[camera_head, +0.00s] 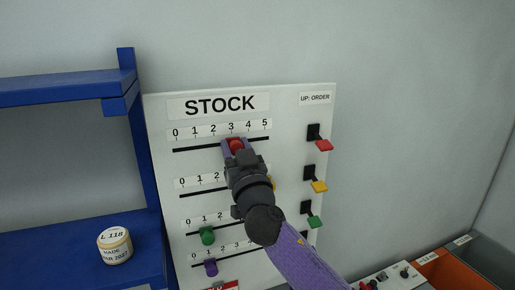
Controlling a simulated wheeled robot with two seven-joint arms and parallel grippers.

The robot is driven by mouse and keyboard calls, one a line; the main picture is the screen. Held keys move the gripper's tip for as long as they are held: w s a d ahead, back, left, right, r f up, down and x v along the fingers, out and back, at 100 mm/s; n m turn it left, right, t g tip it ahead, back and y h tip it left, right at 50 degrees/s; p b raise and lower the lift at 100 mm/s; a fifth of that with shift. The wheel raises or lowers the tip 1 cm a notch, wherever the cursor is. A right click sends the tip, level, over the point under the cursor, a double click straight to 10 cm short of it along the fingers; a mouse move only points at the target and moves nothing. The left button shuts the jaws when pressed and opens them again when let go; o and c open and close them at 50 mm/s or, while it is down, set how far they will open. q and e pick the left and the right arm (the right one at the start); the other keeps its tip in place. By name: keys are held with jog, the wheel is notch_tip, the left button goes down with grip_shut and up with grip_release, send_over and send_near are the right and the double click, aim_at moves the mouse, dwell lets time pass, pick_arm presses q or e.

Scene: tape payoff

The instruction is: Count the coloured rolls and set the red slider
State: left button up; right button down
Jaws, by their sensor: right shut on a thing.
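The white STOCK board (320,200) stands upright against the wall, with rows of slots numbered from 0 to 5. The red slider (236,144) is on the top slot, near the 3. My right gripper (235,147) is shut on the red slider. The green slider (207,236) is near the 1 on the third row. The purple slider (211,267) is near the 1 on the bottom row. A yellow slider (273,184) is mostly hidden behind my right arm on the second row. No coloured rolls can be made out. My left gripper is not in view.
Red (324,145), yellow (319,186) and green (314,221) levers stick out at the board's right, under an UP: ORDER label. A blue shelf (60,265) at left carries a labelled round tub (115,246). An orange bin (452,270) is at lower right.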

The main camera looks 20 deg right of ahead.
jog(key=shift+a, duration=0.2)
jog(key=shift+d, duration=0.15)
jog(key=shift+c, duration=1.5)
grip_release()
jog(key=b+v, duration=0.3)
jog(key=v, duration=0.7)
